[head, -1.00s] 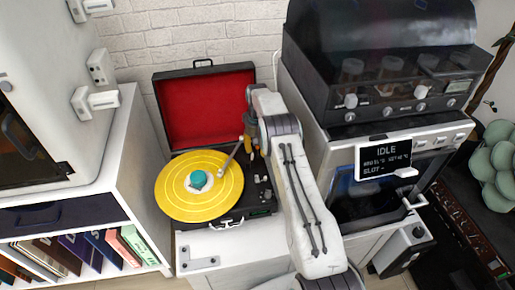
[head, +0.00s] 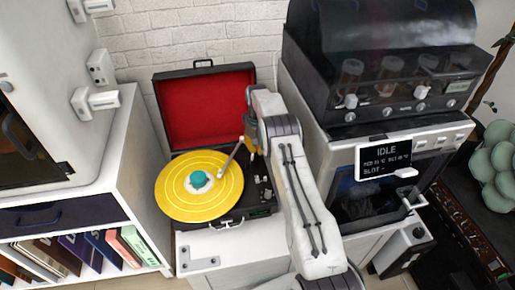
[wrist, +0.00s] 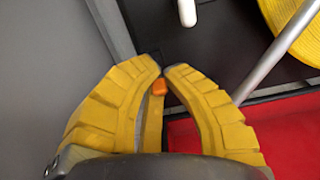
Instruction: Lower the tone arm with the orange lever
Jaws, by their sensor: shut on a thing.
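The record player stands open in the head view, with a yellow record (head: 225,200) on its platter. The silver tone arm (head: 231,159) reaches from its right side to the record's edge; I cannot tell whether its tip touches the record. It also shows in the wrist view (wrist: 278,60). The orange lever (wrist: 159,87) shows as a small orange tip between the yellow fingertips of my gripper (wrist: 164,76), which is shut on it. In the head view my gripper (head: 248,142) is over the right side of the player, partly hidden by my arm.
The raised red-lined lid (head: 205,108) stands behind the platter. A machine with an IDLE screen (head: 386,157) stands close on the right. A white shelf with books (head: 88,245) is on the left. The white cabinet top (head: 240,240) in front is mostly clear.

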